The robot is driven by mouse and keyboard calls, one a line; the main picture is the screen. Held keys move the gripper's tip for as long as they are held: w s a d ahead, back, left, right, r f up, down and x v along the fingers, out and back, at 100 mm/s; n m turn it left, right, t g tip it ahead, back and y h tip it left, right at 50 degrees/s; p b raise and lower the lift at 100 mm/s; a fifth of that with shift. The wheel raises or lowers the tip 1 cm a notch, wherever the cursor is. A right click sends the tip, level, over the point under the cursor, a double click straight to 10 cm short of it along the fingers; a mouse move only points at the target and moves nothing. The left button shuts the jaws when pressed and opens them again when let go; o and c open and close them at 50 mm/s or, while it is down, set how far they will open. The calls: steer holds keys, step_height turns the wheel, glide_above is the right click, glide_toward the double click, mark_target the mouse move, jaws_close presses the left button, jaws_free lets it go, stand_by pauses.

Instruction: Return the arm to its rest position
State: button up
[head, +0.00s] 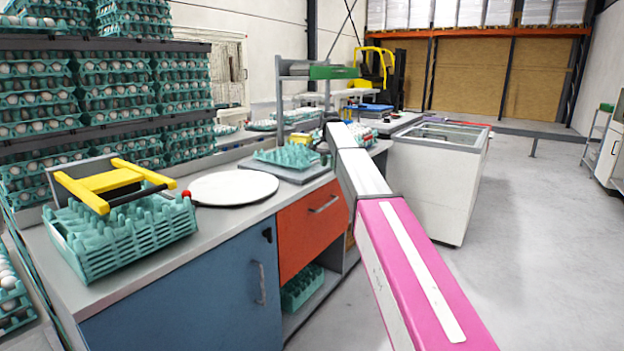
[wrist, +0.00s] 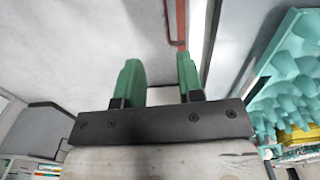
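My arm (head: 372,195), pink and white, reaches from the lower right over the counter in the head view. Its far end hides most of my gripper there. In the wrist view my gripper (wrist: 158,75) has two green fingers standing apart with nothing between them. A teal egg tray (wrist: 290,70) shows at the right of the wrist view, apart from the fingers.
The counter (head: 215,232) holds a teal tray stack (head: 125,240) under a yellow frame (head: 115,184), a white round disc (head: 233,188) and teal trays (head: 288,156). A white chest (head: 440,180) stands beyond my arm. The floor (head: 550,250) at right is clear.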

steer(key=s+d+f+n, duration=0.2)
steer(key=s+d+f, duration=0.2)
steer(key=s+f, duration=0.8)
steer(key=s+d+f+n, duration=0.2)
steer(key=s+d+f, duration=0.2)
steer(key=s+f, duration=0.8)
steer(key=s+d+f+n, duration=0.2)
steer(key=s+d+f, duration=0.2)
steer(key=s+f, duration=0.8)
steer(key=s, duration=0.6)
steer(key=shift+f+n, duration=0.2)
steer(key=shift+n, duration=0.1)
